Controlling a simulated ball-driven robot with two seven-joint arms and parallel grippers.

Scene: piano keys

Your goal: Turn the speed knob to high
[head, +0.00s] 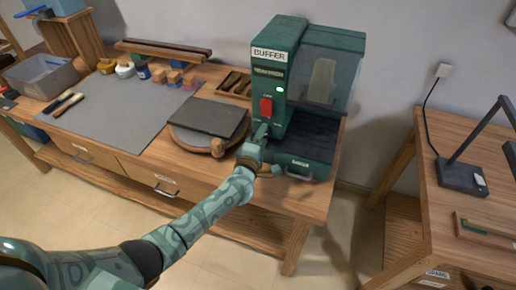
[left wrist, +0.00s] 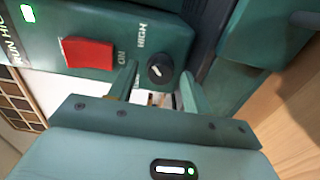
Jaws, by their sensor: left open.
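The green buffer machine (head: 283,32) stands on the wooden workbench, with a red switch (head: 266,108) on its front. In the left wrist view the small dark round speed knob (left wrist: 160,69) sits on the green panel, near the word HIGH, with a light pointer mark on its face. My left gripper (head: 261,132) is at the machine's front, below the red switch. In the wrist view my left gripper (left wrist: 160,84) is open, with one finger on each side of the knob. Whether the fingers touch it is unclear. The knob is not distinguishable in the head view. My right gripper is not in view.
The red switch (left wrist: 88,54) is beside the knob, near the word ON. A round stand with a dark slab (head: 208,118) is left of the machine. A grey mat (head: 115,110) covers the bench further left. A second table (head: 450,190) stands right, across a gap.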

